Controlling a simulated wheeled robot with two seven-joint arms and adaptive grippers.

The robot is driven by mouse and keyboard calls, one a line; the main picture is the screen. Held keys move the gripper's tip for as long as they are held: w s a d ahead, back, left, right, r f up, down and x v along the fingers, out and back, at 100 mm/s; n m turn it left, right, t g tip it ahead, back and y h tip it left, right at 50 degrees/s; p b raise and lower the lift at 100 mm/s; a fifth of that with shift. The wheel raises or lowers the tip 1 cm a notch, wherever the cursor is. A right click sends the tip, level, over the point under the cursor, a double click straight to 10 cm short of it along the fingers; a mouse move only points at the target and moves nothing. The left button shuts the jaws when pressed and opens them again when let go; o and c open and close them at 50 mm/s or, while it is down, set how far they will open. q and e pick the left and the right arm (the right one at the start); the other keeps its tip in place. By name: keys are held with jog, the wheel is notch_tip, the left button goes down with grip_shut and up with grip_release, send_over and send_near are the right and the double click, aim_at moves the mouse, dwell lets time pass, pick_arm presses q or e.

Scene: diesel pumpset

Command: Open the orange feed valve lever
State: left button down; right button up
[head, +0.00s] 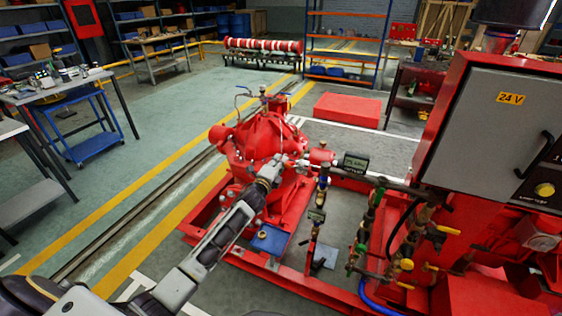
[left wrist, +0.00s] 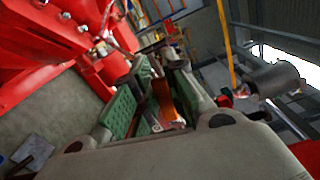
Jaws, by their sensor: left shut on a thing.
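My left gripper (head: 277,166) reaches in from the lower left in the head view, to the right side of the red pump (head: 262,138). In the left wrist view, an orange lever (left wrist: 163,101) lies between the green-padded fingers of my left gripper (left wrist: 155,95), which is shut on it. The lever's far end and pivot are not clear. In the head view the lever is hidden by my gripper or too small to make out. My right gripper is not in view.
Vertical pipes with tagged valves (head: 317,215) stand right of my left arm. Several yellow-handled valves (head: 405,265) sit further right, beside the grey control cabinet (head: 492,130). The red skid frame (head: 300,285) runs below. Open floor lies left of the pump.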

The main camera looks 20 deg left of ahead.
pick_arm(q)
jog(key=shift+f+n, duration=0.5)
jog(key=shift+n, duration=0.1)
jog(key=shift+f+n, duration=0.2)
jog(key=shift+n, duration=0.1)
jog(key=c, duration=1.6)
grip_release()
jog(key=shift+f, duration=0.1)
jog(key=shift+o, duration=0.9)
jog(key=s, duration=1.2)
jog(key=shift+a, duration=0.25)
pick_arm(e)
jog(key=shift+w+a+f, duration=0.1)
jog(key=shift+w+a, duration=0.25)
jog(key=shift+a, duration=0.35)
